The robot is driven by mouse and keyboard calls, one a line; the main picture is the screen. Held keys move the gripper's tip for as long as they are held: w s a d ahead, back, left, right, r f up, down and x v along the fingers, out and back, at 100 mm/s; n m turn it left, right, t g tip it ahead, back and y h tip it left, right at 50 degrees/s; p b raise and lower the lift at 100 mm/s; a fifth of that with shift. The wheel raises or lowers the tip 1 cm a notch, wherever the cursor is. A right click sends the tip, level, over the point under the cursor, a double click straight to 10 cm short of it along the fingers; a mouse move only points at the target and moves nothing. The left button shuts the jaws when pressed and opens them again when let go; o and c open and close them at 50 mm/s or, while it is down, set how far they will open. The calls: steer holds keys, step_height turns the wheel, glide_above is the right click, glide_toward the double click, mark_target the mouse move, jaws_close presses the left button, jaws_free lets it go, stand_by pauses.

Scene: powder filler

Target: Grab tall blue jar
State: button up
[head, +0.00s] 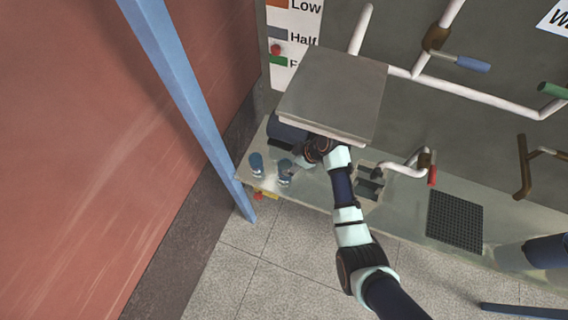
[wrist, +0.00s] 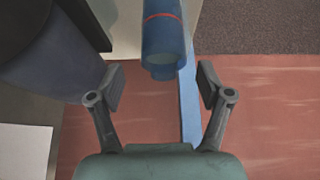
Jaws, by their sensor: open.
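Two blue jars stand on the shelf in the head view, one on the left (head: 256,165) and one on the right (head: 285,173). Which is taller is hard to tell there. My gripper (head: 300,162) is close to the right jar, on its right side. In the wrist view a blue jar (wrist: 162,38) with a thin red band is straight ahead, its top cut off by the frame. My gripper (wrist: 162,86) is open, with its fingers spread wide and nothing between them. The jar appears beyond the fingertips, roughly centred between them.
A large dark cylinder (wrist: 50,55) is close on the left in the wrist view. A grey box (head: 335,95) overhangs my wrist in the head view. A blue post (head: 185,95) rises left of the jars. A black grate (head: 455,220) lies farther right on the shelf.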

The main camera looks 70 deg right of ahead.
mark_target(285, 165)
steer(key=x, duration=0.4)
steer(key=shift+w+a+f, duration=0.15)
steer(key=shift+w+a, duration=0.05)
steer(key=shift+c, duration=0.3)
jaws_close()
